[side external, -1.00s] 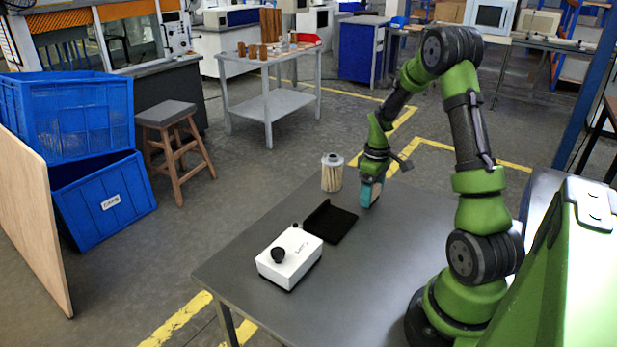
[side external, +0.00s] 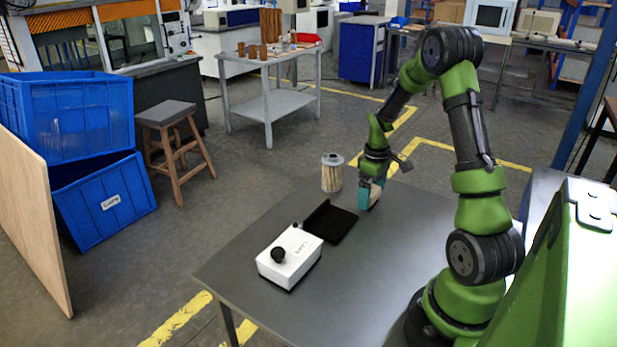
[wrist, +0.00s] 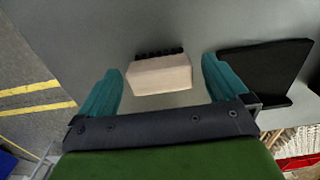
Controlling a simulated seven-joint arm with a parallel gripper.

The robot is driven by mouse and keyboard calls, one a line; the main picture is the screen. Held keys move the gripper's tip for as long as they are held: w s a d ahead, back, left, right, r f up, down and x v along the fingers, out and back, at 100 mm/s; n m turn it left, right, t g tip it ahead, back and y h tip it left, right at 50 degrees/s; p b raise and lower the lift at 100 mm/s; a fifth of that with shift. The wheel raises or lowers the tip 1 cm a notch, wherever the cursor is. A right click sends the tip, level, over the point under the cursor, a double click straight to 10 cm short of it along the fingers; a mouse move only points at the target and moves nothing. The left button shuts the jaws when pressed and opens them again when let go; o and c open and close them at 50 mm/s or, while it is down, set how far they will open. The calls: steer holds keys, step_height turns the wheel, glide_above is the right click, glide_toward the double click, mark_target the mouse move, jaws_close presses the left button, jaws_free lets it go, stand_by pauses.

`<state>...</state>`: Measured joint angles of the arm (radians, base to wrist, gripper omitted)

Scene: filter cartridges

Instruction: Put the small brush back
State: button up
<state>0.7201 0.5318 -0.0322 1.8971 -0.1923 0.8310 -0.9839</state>
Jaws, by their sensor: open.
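The small brush (wrist: 160,75), a pale wooden block with a row of black bristles, is between the two teal fingers in the wrist view. There is a gap between the block and each finger. My gripper (side external: 367,205) is open, pointing down low over the grey table near its far edge. In the side view the fingers mostly hide the brush. A black flat holder or tray (side external: 331,221) with a raised edge lies left of my gripper; it also shows at the right of the wrist view (wrist: 262,68).
A pleated filter cartridge (side external: 332,173) stands upright at the table's far edge, beyond the black piece. A white box (side external: 289,258) with a black knob sits at the left front. The table (side external: 375,275) is clear in front of my gripper.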

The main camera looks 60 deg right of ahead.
step_height(320, 180, up, 11)
steer(key=w+a+r+m+t, duration=0.1)
steer(key=a+r+t, duration=0.1)
steer(key=a+r, duration=0.35)
steer(key=w+a+r+t, duration=0.1)
steer(key=a+r, duration=0.2)
steer(key=a, duration=0.6)
steer(key=s+a+r+m+t+y, duration=0.1)
steer(key=s+a, duration=0.3)
steer(key=a, duration=0.4)
steer(key=s+a+r+m+t+y, duration=0.1)
steer(key=s+a+m+t, duration=0.1)
steer(key=a, duration=0.6)
steer(key=shift+s+a+r+t, duration=0.15)
steer(key=shift+s+r+t, duration=0.15)
steer(key=shift+s+t, duration=0.55)
steer(key=shift+s+g, duration=0.2)
steer(key=shift+g, duration=0.05)
